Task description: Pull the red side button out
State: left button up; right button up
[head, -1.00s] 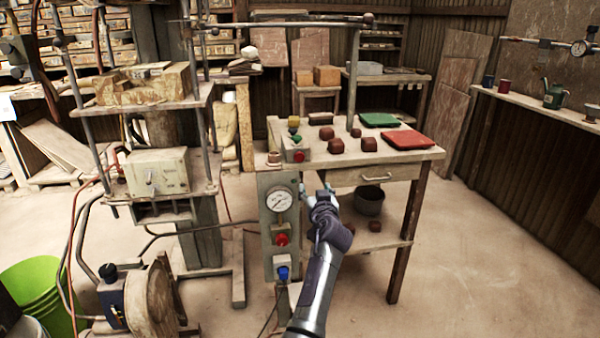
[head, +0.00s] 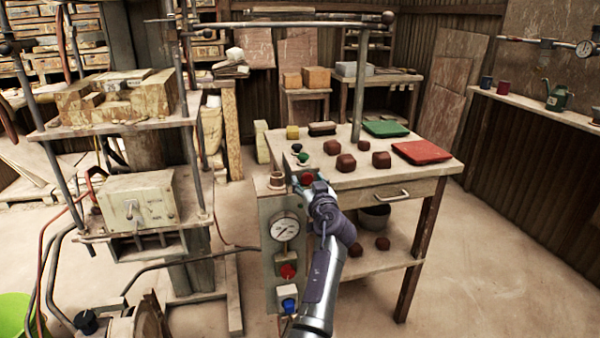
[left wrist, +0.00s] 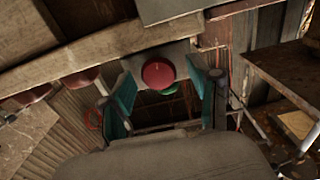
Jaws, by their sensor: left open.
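The red side button (head: 307,179) is on the front of a small grey button box on the table's near left corner. In the left wrist view the round red button (left wrist: 158,73) sits between my two teal fingers. My left gripper (head: 308,184) is open, with its fingers on either side of the button and visible gaps beside it in the wrist view. The head view partly hides the button behind the gripper. I cannot tell how far the button stands out. My right gripper is in neither view.
A panel below carries a gauge (head: 285,229), another red button (head: 288,271) and a blue knob (head: 290,304). The wooden table (head: 437,168) holds brown blocks, a green tray (head: 386,129) and a red tray (head: 421,152). A press frame (head: 197,165) stands left. Open floor lies right.

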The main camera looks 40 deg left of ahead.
pick_arm(q)
jog(key=shift+w+a, duration=0.25)
jog(key=shift+d+r, duration=0.1)
grip_shut()
